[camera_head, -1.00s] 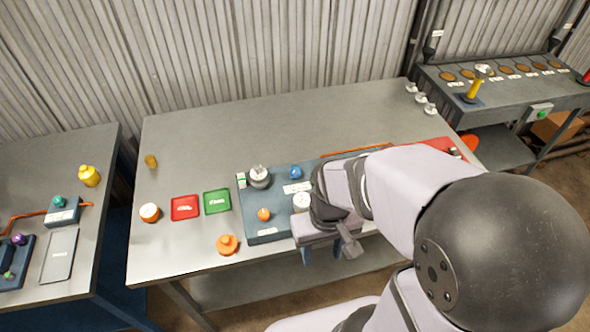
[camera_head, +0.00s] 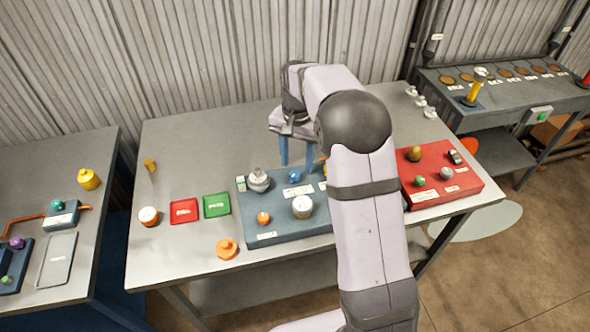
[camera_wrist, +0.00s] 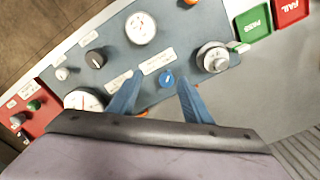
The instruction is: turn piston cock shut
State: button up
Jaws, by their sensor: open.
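A blue-grey panel (camera_head: 285,225) on the bench carries several fittings, with labels too small to read. I cannot tell for sure which one is the piston cock. A small blue knob (camera_head: 294,175) sits near the panel's far edge; in the wrist view the blue knob (camera_wrist: 167,78) lies between and just beyond my fingertips. A grey metal fitting (camera_head: 258,179) stands at the panel's far left; it also shows in the wrist view (camera_wrist: 213,58). My gripper (camera_head: 297,162) is open and empty, behind the panel, its blue fingers pointing down; the wrist view shows both fingers apart (camera_wrist: 160,82).
A white gauge (camera_head: 302,206) and an orange knob (camera_head: 263,217) are on the panel. A black knob (camera_wrist: 95,60) shows in the wrist view. A red panel (camera_head: 445,182) stands to the right; red (camera_head: 184,211) and green (camera_head: 216,205) trays lie left.

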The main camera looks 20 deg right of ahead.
aim_at(295, 173)
jog(key=shift+m, duration=0.7)
jog(key=w, duration=0.2)
jog(key=w+f, duration=0.1)
jog(key=w, duration=0.1)
jog(key=shift+d, duration=0.25)
jog(key=shift+s+f+p, duration=0.1)
jog(key=shift+f+p, duration=1.3)
jog(key=shift+f, duration=2.3)
jog(key=shift+c, duration=0.7)
jog(key=c, duration=0.9)
